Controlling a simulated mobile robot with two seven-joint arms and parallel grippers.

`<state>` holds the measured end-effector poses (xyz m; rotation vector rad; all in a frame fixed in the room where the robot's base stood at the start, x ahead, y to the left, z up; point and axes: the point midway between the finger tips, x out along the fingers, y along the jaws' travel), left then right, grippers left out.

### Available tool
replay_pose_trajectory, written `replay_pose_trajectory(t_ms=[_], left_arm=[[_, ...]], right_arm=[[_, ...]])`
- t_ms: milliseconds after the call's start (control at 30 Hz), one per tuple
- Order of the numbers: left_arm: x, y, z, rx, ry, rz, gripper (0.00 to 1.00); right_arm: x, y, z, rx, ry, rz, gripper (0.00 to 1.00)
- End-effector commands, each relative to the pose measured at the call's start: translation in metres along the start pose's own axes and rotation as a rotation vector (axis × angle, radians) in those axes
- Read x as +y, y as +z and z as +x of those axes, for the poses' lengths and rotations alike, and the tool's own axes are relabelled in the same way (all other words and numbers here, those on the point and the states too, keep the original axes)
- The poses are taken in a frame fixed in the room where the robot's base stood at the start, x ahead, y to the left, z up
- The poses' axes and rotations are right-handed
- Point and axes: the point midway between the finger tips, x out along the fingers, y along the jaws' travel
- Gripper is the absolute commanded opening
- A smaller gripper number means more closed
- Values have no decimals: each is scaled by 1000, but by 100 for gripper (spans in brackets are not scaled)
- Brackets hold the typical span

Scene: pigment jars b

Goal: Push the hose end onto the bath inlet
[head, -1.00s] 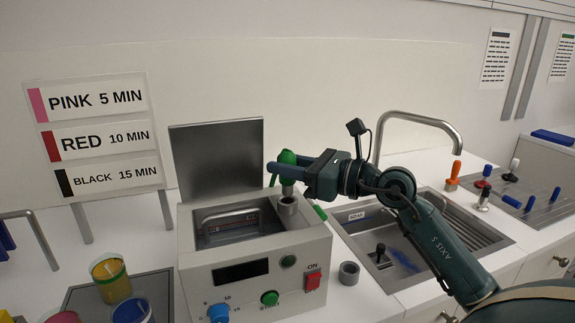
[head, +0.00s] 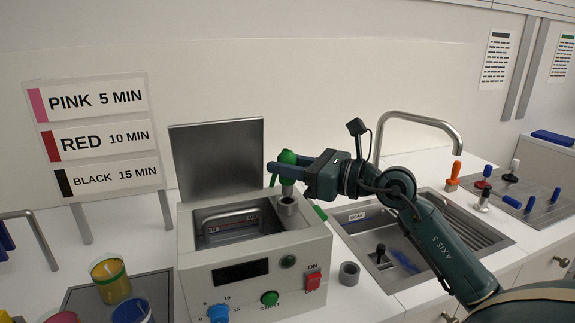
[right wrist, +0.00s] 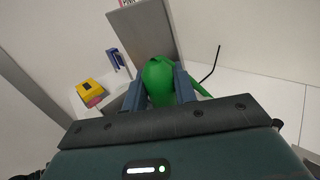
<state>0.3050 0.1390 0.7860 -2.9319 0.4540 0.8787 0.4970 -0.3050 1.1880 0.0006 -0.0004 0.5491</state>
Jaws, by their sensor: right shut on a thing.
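My right gripper (head: 287,172) is shut on the green hose end (head: 287,158). The right wrist view shows the green hose end (right wrist: 158,80) between the two dark blue fingers. The grey bath inlet (head: 287,205) is a short upright pipe at the right rear of the bath (head: 207,263), a light box with its metal lid (head: 218,160) standing open. The hose end's lower tip is right at the inlet's top; I cannot tell whether it is seated in it. More green hose (head: 320,213) shows behind the bath's right side. My left gripper is not in view.
A grey ring (head: 349,273) stands on the counter right of the bath. A sink (head: 385,245) with a curved tap lies further right. Cups of coloured liquid (head: 111,281) stand front left. A time sign (head: 97,134) stands behind.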

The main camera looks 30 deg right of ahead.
Motion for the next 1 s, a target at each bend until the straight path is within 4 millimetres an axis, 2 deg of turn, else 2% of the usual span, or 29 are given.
replay_pose_trajectory(t_ms=[1000], left_arm=[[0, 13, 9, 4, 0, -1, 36]], right_arm=[[0, -20, 0, 0, 0, 0, 4]])
